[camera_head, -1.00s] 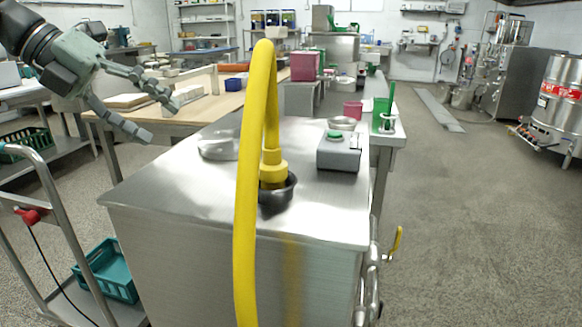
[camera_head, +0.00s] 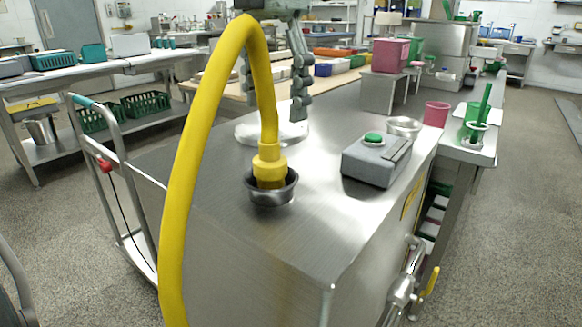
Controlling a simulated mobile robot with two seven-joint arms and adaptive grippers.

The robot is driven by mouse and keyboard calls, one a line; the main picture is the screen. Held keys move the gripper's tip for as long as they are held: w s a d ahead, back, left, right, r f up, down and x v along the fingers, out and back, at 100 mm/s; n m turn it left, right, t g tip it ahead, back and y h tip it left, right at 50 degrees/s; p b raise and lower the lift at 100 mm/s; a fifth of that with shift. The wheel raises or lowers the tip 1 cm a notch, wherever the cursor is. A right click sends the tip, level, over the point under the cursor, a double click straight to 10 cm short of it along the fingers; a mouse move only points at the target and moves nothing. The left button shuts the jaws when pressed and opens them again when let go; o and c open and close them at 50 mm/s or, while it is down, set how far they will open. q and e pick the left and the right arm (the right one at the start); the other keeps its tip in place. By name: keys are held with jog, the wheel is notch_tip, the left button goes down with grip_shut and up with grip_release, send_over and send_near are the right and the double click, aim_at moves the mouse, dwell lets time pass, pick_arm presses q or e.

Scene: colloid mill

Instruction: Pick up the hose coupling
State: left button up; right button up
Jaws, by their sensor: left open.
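The yellow hose coupling (camera_head: 269,162) stands upright in a dark round cup (camera_head: 272,194) on the steel machine top. The thick yellow hose (camera_head: 190,150) rises from it, arches over and drops to the lower left. My left gripper (camera_head: 276,104) points down behind the hose, above and beyond the coupling, and is open. One finger shows to the right of the hose. The other is partly hidden behind it. The fingers do not appear to hold anything. My right gripper is not in view.
A grey box with a green button (camera_head: 376,160) sits right of the coupling on the steel top (camera_head: 300,240). A flat shiny disc (camera_head: 250,132) lies behind the coupling. A trolley (camera_head: 125,200) stands at the left. The steel top in front is bare.

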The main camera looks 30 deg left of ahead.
aim_at(270, 141)
pick_arm(q)
jog(key=f, duration=0.4)
jog(key=s+f, duration=0.1)
jog(key=f, duration=0.1)
jog(key=shift+a+f, duration=0.2)
jog(key=shift+f, duration=0.5)
jog(key=shift+r, duration=0.1)
jog(key=c, duration=1.3)
